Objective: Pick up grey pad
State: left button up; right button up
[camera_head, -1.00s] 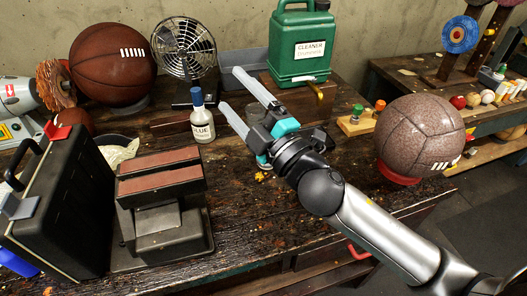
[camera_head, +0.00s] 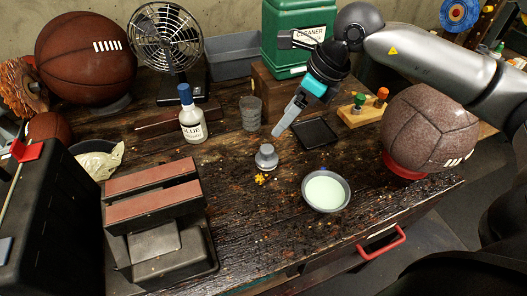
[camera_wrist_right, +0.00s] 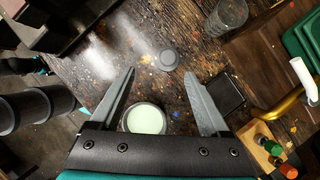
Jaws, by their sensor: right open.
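The grey pad (camera_head: 266,158) is a small round piece with a raised knob, lying on the dark wooden bench near the middle. In the right wrist view the pad (camera_wrist_right: 168,60) shows just beyond and between the fingertips. My right gripper (camera_head: 283,130) is open and empty, pointing down above the bench, above and slightly right of the pad in the head view. In the right wrist view both fingers of the gripper (camera_wrist_right: 161,73) are spread apart. The far finger is partly hidden in the head view. My left gripper does not show.
A bowl of pale liquid (camera_head: 326,191) and a black square tray (camera_head: 315,134) lie right of the pad. A glass (camera_head: 251,113) and glue bottle (camera_head: 191,118) stand behind it. A black stand with brown pads (camera_head: 153,190) is at left, a brown ball (camera_head: 430,130) at right.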

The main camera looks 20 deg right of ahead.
aim_at(268, 148)
jog(key=shift+h, duration=0.3)
jog(key=x, duration=0.5)
jog(key=d+x, duration=0.1)
jog(key=x, duration=0.4)
jog(key=b+x, duration=0.1)
jog(key=x, duration=0.3)
jog(key=shift+w+d+f, duration=0.15)
jog(key=shift+w+f, duration=0.15)
jog(key=shift+f, duration=0.25)
grip_shut()
